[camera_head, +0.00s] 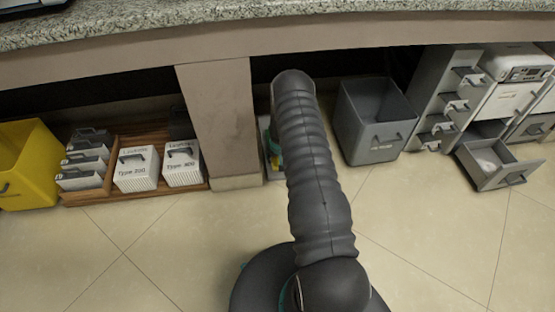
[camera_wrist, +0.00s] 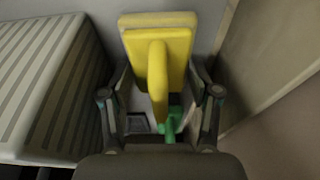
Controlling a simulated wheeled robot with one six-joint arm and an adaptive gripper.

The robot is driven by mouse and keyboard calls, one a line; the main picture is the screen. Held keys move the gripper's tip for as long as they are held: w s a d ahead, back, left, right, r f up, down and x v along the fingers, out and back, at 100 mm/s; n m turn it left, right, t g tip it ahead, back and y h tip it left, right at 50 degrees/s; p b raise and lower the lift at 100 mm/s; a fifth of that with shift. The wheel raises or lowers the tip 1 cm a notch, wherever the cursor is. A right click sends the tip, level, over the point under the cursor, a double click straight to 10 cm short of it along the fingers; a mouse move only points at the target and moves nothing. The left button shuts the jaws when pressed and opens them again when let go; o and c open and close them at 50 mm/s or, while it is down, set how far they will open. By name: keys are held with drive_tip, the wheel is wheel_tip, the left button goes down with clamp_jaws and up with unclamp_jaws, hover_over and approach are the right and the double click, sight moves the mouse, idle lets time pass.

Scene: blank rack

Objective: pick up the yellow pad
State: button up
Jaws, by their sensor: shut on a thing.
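The yellow pad (camera_wrist: 176,48) shows in the wrist view as a flat yellow block with a yellow handle curving towards the camera. My gripper (camera_wrist: 162,105) has a finger on each side of the pad and is shut on it. A green piece (camera_wrist: 175,120) shows below the handle between the fingers. In the head view my arm reaches under the counter beside the pillar and hides most of the gripper. Only a small patch of yellow (camera_head: 275,162) shows at the arm's left edge there.
A white ribbed box (camera_wrist: 45,75) stands close on the left in the wrist view, and a beige wall (camera_wrist: 265,60) on the right. In the head view are a pillar (camera_head: 222,120), a grey bin (camera_head: 372,130), an open drawer (camera_head: 500,168) and a yellow bin (camera_head: 30,160). The front floor is clear.

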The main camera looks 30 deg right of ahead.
wheel_tip(320, 180, up, 18)
drive_tip(key=shift+p, duration=0.35)
drive_tip(key=shift+f, duration=0.1)
